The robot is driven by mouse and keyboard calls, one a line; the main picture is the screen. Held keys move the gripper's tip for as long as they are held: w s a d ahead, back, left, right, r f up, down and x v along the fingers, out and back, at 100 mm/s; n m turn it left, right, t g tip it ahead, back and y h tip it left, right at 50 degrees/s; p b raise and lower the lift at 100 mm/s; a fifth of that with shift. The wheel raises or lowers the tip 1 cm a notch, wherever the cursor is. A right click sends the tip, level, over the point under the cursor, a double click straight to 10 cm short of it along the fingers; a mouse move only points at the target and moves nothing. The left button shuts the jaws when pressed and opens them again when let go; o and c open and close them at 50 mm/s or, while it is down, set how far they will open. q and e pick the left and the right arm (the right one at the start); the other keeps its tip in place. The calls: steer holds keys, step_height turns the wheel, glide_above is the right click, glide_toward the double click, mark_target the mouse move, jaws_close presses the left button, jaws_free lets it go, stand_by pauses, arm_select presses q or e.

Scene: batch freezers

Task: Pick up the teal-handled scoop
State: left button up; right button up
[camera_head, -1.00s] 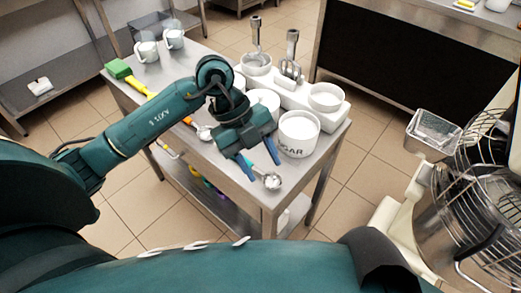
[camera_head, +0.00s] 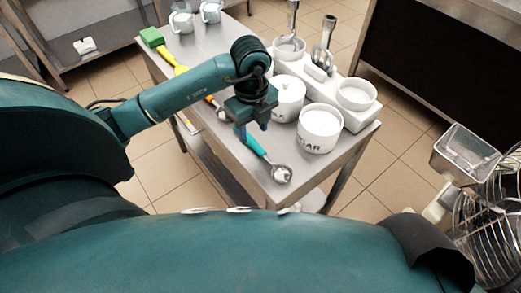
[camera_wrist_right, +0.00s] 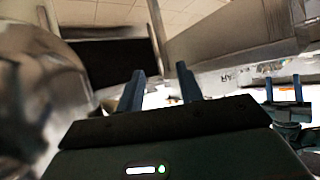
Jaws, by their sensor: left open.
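The teal-handled scoop (camera_head: 257,147) lies on the steel cart top near its front edge. Its round metal bowl (camera_head: 282,174) points toward the near corner. My left gripper (camera_head: 253,130) is open, fingers pointing down, at the far end of the teal handle. I cannot tell whether its fingers straddle or touch the handle; the gripper hides part of that end. In the right wrist view my right gripper (camera_wrist_right: 160,88) has its two fingers apart with nothing between them. The left gripper's fingers seem to show at the right of that view (camera_wrist_right: 284,92).
A white sugar tub (camera_head: 320,130) stands close right of the scoop, with another white canister (camera_head: 287,98) behind. An orange-handled scoop (camera_head: 212,103) and green-headed brush (camera_head: 152,37) lie to the left. A mixer with wire whisk (camera_head: 485,240) stands at right.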

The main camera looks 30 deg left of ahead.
arm_select(q)
steer(key=f, duration=0.5)
steer(key=shift+w+a+f, duration=0.1)
steer(key=shift+w+a, duration=0.2)
steer(key=shift+a, duration=0.05)
arm_select(e)
steer(key=shift+w+d+r, duration=0.1)
steer(key=shift+w+d, duration=0.1)
steer(key=shift+d, duration=0.15)
arm_select(q)
jaws_close()
arm_select(e)
steer(key=shift+a, duration=0.15)
